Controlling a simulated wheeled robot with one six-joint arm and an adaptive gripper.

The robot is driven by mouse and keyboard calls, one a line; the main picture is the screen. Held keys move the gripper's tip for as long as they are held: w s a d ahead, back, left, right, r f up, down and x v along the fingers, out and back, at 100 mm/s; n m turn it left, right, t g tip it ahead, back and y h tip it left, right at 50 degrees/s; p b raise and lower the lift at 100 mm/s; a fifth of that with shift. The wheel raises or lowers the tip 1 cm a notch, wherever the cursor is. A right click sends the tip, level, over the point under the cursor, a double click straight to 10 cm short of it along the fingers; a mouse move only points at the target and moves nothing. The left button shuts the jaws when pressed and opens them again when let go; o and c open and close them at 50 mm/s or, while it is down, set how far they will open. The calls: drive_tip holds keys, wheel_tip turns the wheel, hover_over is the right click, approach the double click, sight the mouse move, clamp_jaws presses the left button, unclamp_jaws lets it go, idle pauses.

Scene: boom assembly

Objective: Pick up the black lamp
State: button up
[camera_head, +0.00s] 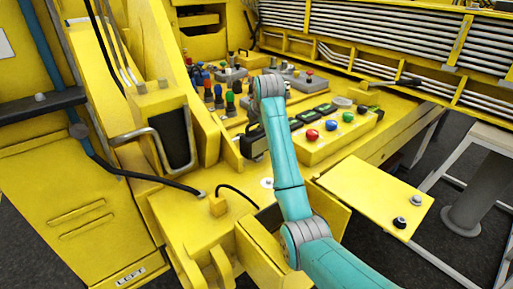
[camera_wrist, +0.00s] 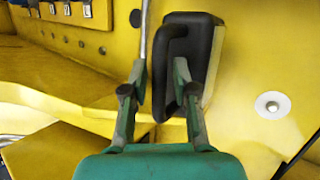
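The black lamp (camera_wrist: 207,55), a dark block with a loop handle, sits against a yellow surface in the wrist view. My gripper (camera_wrist: 160,65) is open, its two fingers spread apart. The lamp's handle (camera_wrist: 162,75) lies between the fingers, nearer the right one. I cannot tell whether that finger touches it. In the head view, the lamp (camera_head: 254,145) shows in part just left of my teal arm, on the yellow machine. My gripper is mostly hidden there behind my arm.
A control panel (camera_head: 318,138) with coloured buttons is right of my arm. Several coloured levers (camera_head: 220,95) stand behind. A thin metal rod (camera_wrist: 146,30) rises near the left finger. A round white disc (camera_wrist: 272,105) is on the yellow surface right of the lamp.

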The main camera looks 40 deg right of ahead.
clamp_jaws()
drive_tip(key=shift+r, duration=0.1)
